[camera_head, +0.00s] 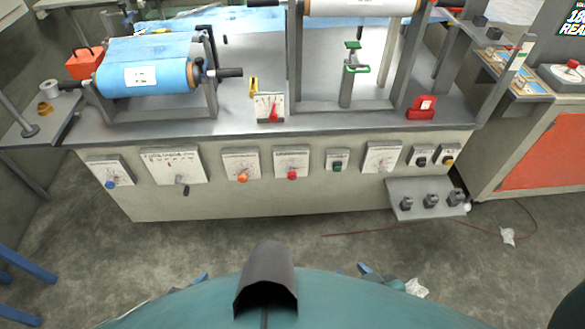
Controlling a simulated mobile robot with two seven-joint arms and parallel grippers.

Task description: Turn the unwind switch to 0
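A row of control panels runs along the front of the grey machine bench (330,205). They include a blue knob (110,184), a dark lever (182,190), an orange knob (243,178), a red knob (292,175), a green switch (337,167), a dark knob (421,161) and a yellow knob (448,160). Labels are too small to read, so I cannot tell which is the unwind switch or its setting. Only small dark and blue parts show beside my teal body, at the right (369,270) and left (199,279), well short of the panels. Finger openings cannot be made out.
A blue film roll (145,78) sits in a stand on the bench's left. A shelf (418,205) with several dark pedestals juts out at lower right. A cable (380,229) and white scrap (508,236) lie on the floor. Floor before the bench is otherwise mostly clear.

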